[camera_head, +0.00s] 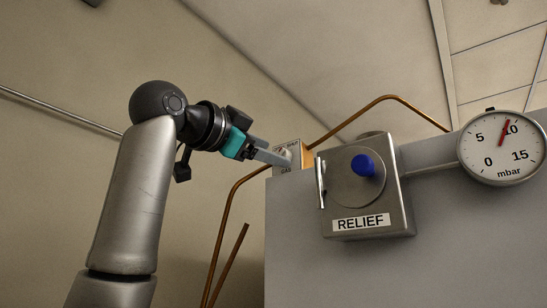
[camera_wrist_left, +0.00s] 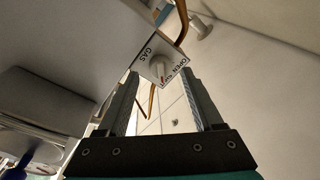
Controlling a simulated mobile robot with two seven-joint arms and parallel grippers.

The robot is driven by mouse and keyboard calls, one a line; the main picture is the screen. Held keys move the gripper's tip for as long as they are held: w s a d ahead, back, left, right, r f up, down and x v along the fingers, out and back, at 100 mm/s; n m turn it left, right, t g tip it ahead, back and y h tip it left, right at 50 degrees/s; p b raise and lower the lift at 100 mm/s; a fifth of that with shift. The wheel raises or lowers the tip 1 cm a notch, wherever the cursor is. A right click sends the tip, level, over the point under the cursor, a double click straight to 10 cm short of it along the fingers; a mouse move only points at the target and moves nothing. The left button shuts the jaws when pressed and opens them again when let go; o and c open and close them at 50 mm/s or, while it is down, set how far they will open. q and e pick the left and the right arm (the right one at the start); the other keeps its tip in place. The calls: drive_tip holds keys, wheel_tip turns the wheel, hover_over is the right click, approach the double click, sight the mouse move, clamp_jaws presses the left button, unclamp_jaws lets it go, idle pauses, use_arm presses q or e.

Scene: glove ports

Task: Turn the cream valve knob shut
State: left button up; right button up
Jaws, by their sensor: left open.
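The cream valve knob (camera_wrist_left: 159,67) shows in the left wrist view on a white plate (camera_wrist_left: 147,47) lettered GAS, OPEN and another partly hidden word. In the head view the plate (camera_head: 295,147) is small and edge-on at the upper left of the grey panel, and my gripper partly hides it. My left gripper (camera_head: 284,157) is open, its fingers reaching the plate. In the left wrist view the knob lies between the two fingertips of that gripper (camera_wrist_left: 160,78); I cannot tell whether they touch it. My right gripper is not in view.
A steel box marked RELIEF (camera_head: 395,215) with a blue knob (camera_head: 363,165) stands right of the plate. A round mbar gauge (camera_head: 502,148) is farther right, its red needle near 10. Copper pipes (camera_head: 228,215) run beside and above the grey panel (camera_head: 290,240).

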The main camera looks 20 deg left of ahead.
use_arm(q)
drive_tip(key=b+v, duration=0.4)
drive_tip(key=v, duration=0.9)
drive_tip(key=shift+f, duration=0.1)
